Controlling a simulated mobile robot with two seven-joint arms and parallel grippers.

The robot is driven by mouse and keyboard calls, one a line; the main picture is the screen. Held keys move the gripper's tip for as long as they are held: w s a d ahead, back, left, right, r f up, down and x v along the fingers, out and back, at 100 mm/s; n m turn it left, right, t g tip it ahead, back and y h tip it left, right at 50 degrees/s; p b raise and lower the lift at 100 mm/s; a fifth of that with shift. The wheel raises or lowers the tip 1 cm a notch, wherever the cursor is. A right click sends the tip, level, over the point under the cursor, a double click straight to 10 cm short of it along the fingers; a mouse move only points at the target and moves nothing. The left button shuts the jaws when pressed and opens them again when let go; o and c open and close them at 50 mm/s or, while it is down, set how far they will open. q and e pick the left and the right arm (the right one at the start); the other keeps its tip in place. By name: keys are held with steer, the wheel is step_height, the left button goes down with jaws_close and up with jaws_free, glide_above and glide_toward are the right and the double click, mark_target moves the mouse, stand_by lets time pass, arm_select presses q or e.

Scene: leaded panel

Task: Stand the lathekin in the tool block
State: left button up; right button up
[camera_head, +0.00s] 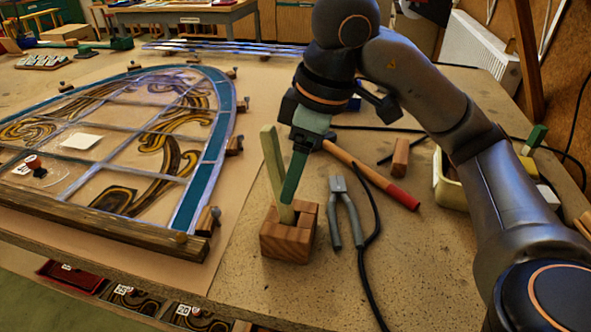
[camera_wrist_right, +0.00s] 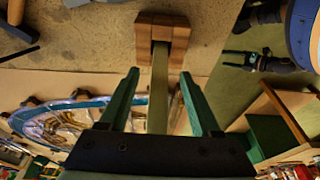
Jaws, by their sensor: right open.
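The lathekin (camera_head: 272,165), a flat pale yellow-green stick, stands in the wooden tool block (camera_head: 284,249), tilted a little to the left in the head view. Its lower end is inside the block's opening. My right gripper (camera_head: 292,185) is open just above the block, its green fingers pointing down. In the right wrist view the lathekin (camera_wrist_right: 159,92) runs between the two spread fingers (camera_wrist_right: 162,90) into the block (camera_wrist_right: 162,30), with gaps on both sides.
Pliers (camera_head: 345,212) and a black cable lie just right of the block. A hammer (camera_head: 375,178) with a red handle end lies behind them. The leaded panel (camera_head: 225,125) in its wooden frame is on the left. Bare table lies in front of the pliers.

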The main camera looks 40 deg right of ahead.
arm_select(q)
steer(key=shift+f, duration=0.15)
steer(key=shift+y, duration=0.4)
steer(key=a+p, duration=0.1)
steer(key=s+a+r+p, duration=0.1)
steer(key=p, duration=0.1)
steer(key=a+r+p, duration=0.1)
steer(key=p, duration=0.1)
steer(key=shift+s+r, duration=0.25)
steer(key=shift+s, duration=0.05)
arm_select(e)
steer(key=v, duration=1.2)
steer(key=shift+r, duration=0.25)
